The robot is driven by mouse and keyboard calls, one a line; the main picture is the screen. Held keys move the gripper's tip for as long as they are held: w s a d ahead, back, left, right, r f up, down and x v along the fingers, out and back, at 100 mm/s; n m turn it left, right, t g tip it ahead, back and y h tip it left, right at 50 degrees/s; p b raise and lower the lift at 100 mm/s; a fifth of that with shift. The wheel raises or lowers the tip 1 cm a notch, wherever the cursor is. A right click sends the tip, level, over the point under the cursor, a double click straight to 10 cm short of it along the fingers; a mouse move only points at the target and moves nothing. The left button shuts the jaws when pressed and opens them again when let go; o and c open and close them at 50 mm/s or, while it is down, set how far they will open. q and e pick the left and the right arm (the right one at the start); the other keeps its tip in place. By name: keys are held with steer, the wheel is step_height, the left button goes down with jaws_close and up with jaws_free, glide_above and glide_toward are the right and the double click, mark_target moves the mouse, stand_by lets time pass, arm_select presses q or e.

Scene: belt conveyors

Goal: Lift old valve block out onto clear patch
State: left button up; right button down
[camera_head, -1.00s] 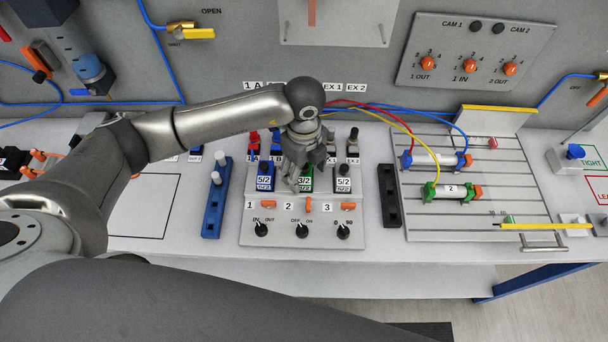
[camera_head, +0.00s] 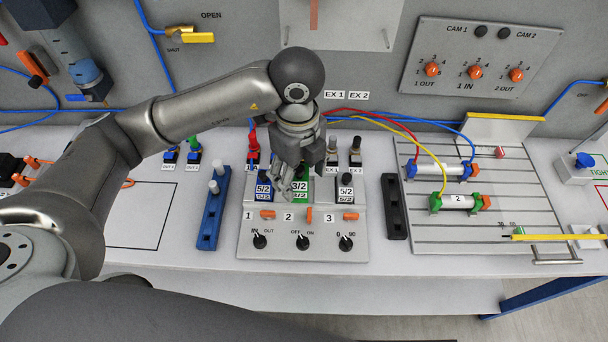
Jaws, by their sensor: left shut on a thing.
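The valve unit (camera_head: 262,221) stands on the bench with numbered positions 1, 2 and 3. A blue block (camera_head: 264,188) marked 5/2 is at position 1. A green block (camera_head: 301,197) marked 3/2 is at position 2. A black block (camera_head: 345,190) marked 5/2 is at position 3. My left gripper (camera_head: 295,184) comes down from above and is shut on the green block, hiding its top and back. I cannot tell whether the block is clear of its seat. A black-outlined bare patch (camera_head: 148,220) lies on the bench to the left. My right gripper is not in view.
A blue rack (camera_head: 211,221) with white-topped pegs stands between the patch and the valve unit. A black slotted rack (camera_head: 395,206) stands to the right. Hoses (camera_head: 364,116) run behind to the cylinder board (camera_head: 470,230). Several fittings stand behind the blocks.

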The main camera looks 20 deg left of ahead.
arm_select(q)
steer(key=s+r+p, duration=0.1)
steer(key=s+r, duration=0.8)
steer(key=shift+s+d+p, duration=0.3)
steer(key=shift+s+p, duration=0.05)
steer(key=shift+p, duration=0.05)
stand_by(0.4)
steer(key=shift+f, duration=0.1)
stand_by(0.4)
